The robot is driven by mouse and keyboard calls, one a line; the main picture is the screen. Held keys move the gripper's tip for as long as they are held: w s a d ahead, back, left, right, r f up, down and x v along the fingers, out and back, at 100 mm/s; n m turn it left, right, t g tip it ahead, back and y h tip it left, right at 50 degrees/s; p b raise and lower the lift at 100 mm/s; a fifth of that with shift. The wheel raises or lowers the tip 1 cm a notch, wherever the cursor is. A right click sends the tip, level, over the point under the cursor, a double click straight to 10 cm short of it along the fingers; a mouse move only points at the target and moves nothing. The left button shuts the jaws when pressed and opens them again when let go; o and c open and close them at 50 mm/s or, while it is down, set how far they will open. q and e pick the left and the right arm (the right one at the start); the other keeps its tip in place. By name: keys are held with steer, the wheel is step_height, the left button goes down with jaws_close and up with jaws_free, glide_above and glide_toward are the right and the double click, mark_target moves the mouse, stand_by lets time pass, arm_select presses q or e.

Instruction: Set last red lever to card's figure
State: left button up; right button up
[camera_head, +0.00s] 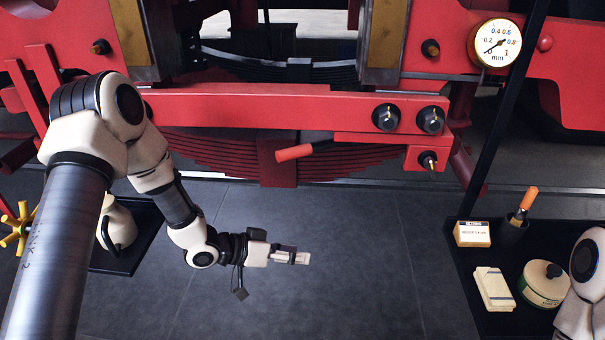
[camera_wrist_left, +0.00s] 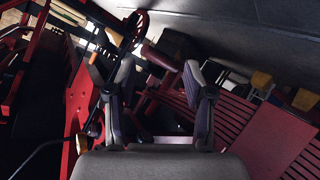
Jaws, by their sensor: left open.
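A red lever (camera_head: 294,153) with a dark shaft sticks out to the left below the long red beam, in front of the leaf spring. In the left wrist view a red handle (camera_wrist_left: 160,57) shows just beyond the fingertips. The setting card (camera_head: 473,234) stands on the dark tray at the right; its print is too small to read. A round white dial gauge (camera_head: 495,43) marked in mm hangs at the upper right; I cannot read its needle surely. My left gripper (camera_head: 303,258) is open and empty, below the lever and apart from it. My right gripper is out of view.
The dark tray (camera_head: 465,300) at the right also holds an orange-handled tool in a black cup (camera_head: 512,232), a pale block (camera_head: 494,288) and a round tin (camera_head: 545,284). Bolts (camera_head: 386,117) stand out from the beam. The grey floor (camera_head: 360,270) is clear.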

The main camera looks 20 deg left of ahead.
arm_select(q)
steer(key=w+a+r+m+t+h+b, duration=0.1)
steer(key=w+a+r+t, duration=0.2)
steer(key=r, duration=0.5)
steer(key=w+a+r+m+t+h+b, duration=0.1)
steer(key=w+a+r+m, duration=0.15)
steer(key=a+r, duration=0.35)
steer(key=t, duration=0.1)
glide_toward(307, 149)
steer(key=shift+n+h, duration=0.3)
steer(key=shift+n, duration=0.05)
steer(key=x, duration=0.5)
steer(key=w+a+f+x, duration=0.1)
steer(key=x, duration=0.1)
steer(key=shift+w+d+p, duration=0.15)
steer(key=shift+d+p, duration=0.05)
steer(key=shift+p, duration=0.1)
steer(key=shift+w+d, duration=0.3)
steer(key=shift+d, duration=0.05)
jaws_close()
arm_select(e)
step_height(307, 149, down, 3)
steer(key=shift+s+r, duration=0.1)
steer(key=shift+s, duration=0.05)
